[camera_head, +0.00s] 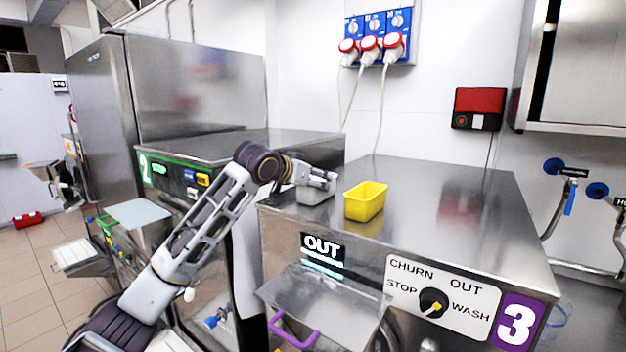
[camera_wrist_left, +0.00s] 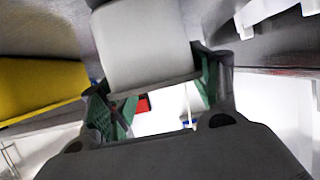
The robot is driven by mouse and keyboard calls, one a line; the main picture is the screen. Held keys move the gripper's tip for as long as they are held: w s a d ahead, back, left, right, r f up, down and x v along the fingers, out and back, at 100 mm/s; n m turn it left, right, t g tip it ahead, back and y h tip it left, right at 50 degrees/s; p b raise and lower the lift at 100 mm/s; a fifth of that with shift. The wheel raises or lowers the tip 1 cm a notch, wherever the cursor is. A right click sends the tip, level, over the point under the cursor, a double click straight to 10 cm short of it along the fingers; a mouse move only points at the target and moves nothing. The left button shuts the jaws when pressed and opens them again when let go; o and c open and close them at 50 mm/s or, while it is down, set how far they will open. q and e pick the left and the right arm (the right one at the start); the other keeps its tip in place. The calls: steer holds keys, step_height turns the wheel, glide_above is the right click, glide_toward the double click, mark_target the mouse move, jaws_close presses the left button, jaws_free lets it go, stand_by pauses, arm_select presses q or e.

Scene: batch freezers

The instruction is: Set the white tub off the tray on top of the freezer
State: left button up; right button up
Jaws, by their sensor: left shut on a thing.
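A white tub (camera_head: 316,195), greyish in this light, is at the left back part of the steel top of freezer 3 (camera_head: 440,205). My left gripper (camera_head: 318,180) reaches in from the left and is shut on the tub. In the left wrist view the white tub (camera_wrist_left: 146,50) sits between the two green-padded fingers of the gripper (camera_wrist_left: 153,85). I cannot tell whether the tub touches the top. No tray is clearly visible under it. My right gripper is not in view.
A yellow tub (camera_head: 364,203) stands close to the right of the white tub; it also shows in the left wrist view (camera_wrist_left: 40,88). The steel top right of it is clear. Freezer 2 (camera_head: 230,146) stands to the left, across a narrow gap. Cables hang on the back wall.

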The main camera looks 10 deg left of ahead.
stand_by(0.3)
arm_select(q)
steer(key=o, duration=1.3)
steer(key=shift+f, duration=0.1)
steer(key=shift+b+v, duration=1.85)
steer(key=shift+v, duration=4.25)
